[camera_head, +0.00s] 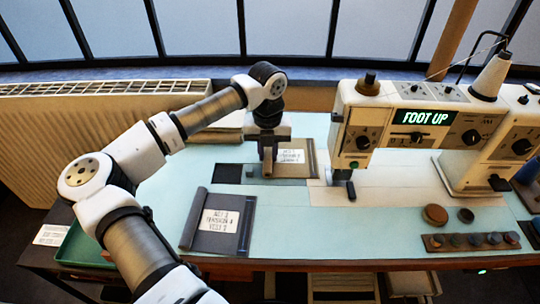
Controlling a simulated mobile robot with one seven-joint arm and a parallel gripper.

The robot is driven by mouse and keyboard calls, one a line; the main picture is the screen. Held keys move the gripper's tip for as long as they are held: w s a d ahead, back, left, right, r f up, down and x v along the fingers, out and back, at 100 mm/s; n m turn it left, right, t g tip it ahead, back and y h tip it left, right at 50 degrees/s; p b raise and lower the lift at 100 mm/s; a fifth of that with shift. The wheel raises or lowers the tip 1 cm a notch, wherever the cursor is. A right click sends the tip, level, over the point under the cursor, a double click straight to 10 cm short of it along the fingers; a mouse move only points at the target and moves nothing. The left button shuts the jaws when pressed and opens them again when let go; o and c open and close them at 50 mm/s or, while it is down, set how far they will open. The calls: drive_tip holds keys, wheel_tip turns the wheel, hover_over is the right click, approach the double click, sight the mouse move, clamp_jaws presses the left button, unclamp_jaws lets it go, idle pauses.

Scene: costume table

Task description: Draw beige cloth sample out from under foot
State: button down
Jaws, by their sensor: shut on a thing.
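The beige cloth sample (296,171) with a white printed label lies flat left of the sewing machine's needle area. My gripper (267,172) points down at its left part and is shut on it; the fingertips partly hide the grip. The presser foot (343,176) hangs under the left head of the sewing machine (362,125), whose display reads "FOOT UP". The sample's visible right edge appears left of the foot, with pale machine bed (327,196) between them.
A dark folder (243,236) with a white label lies in front of my gripper. Dark swatches (228,174) lie to its left. Round pieces and a bobbin rack (470,242) sit front right. Pale blue tabletop (310,235) is clear at centre front. A radiator stands left.

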drive_tip(key=shift+a, duration=0.45)
drive_tip(key=c, duration=1.2)
unclamp_jaws()
wheel_tip(320, 180, up, 14)
drive_tip(key=shift+f+b, duration=0.1)
drive_tip(key=shift+b, duration=0.5)
drive_tip(key=shift+f, duration=0.1)
